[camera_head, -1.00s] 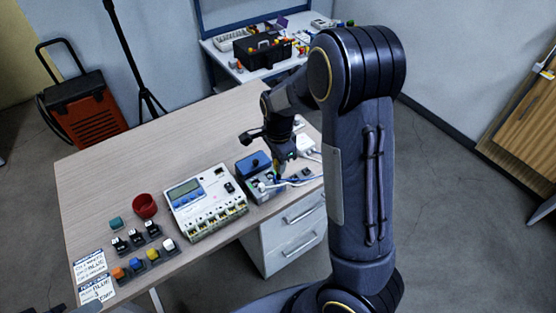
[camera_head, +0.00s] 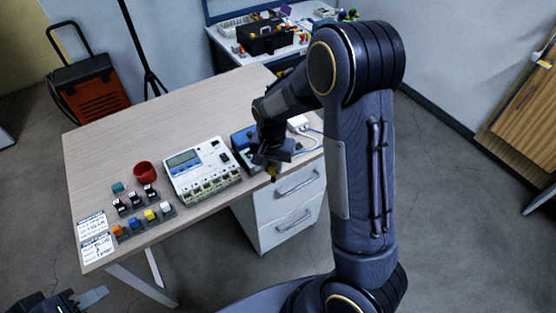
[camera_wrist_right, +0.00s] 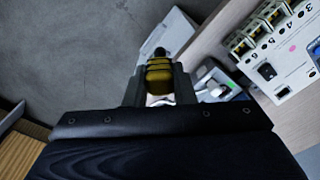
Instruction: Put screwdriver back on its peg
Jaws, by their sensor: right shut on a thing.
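My right gripper (camera_head: 270,160) is just over the desk's front edge, beside the white terminal device. It is shut on a yellow and black handle (camera_wrist_right: 159,72), which looks like the screwdriver's. The handle sits between the two fingers in the right wrist view, its dark end pointing away from the palm. In the head view only a small yellow bit of the screwdriver (camera_head: 273,172) shows below the gripper; its shaft is hidden. My left gripper (camera_head: 88,300) is at the bottom left corner, mostly cut off, and its opening is unclear. I cannot make out a peg.
A drawer unit (camera_head: 285,210) is below. A black toolbox (camera_head: 266,37) stands on the back bench. The desk's back left is bare.

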